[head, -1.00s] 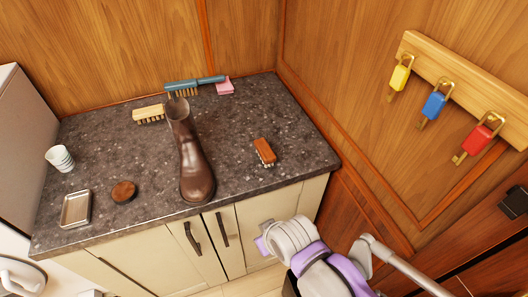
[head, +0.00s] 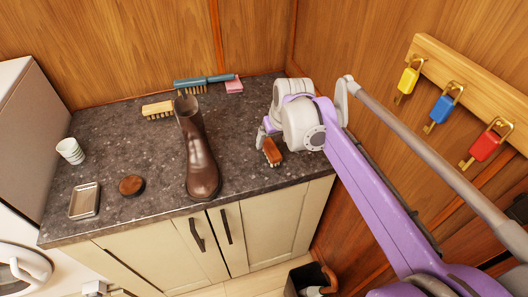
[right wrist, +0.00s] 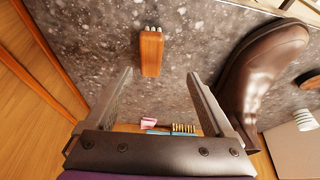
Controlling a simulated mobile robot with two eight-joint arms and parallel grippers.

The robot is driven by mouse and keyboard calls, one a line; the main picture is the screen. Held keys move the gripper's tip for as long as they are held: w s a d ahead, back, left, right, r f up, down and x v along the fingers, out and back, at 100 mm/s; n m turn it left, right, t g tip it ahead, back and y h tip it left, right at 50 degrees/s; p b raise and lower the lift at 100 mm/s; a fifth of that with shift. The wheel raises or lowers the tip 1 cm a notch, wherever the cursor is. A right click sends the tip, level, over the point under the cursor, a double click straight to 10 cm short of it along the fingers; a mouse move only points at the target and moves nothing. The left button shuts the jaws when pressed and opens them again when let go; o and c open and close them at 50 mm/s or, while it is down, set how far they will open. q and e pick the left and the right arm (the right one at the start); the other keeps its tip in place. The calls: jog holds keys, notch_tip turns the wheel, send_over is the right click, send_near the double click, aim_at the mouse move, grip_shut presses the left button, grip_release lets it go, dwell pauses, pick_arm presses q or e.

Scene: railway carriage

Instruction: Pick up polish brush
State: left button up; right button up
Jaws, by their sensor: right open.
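A small red-brown wooden brush (head: 272,151) with pale bristles lies at the right of the dark counter. It also shows in the right wrist view (right wrist: 151,52), just beyond the fingertips. My right gripper (head: 263,134) is over the counter close to this brush, partly hidden behind its own wrist in the head view. In the right wrist view, my right gripper (right wrist: 158,82) has its two fingers spread wide with nothing between the tips. A tan brush (head: 158,110) and a long blue brush (head: 203,82) lie at the back. My left gripper is not seen.
A tall brown boot (head: 197,150) stands left of my right gripper. A pink block (head: 234,86), a striped cup (head: 70,151), a metal tray (head: 84,201) and a round brown tin (head: 132,186) are on the counter (head: 160,165). Padlocks hang on the right wall.

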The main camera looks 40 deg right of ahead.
aim_at(272, 148)
jog(key=shift+w+d+r, duration=0.2)
jog(key=shift+w+d, duration=0.2)
jog(key=shift+d, duration=0.2)
jog(key=shift+w+d+f, duration=0.15)
jog(key=shift+w+f, duration=0.05)
jog(key=x, duration=0.4)
jog(key=shift+w+f, duration=0.1)
jog(key=shift+f, duration=0.25)
jog(key=x, duration=0.5)
jog(key=shift+d+f, duration=0.25)
jog(key=shift+f+b, duration=0.25)
jog(key=shift+b, duration=0.1)
grip_shut()
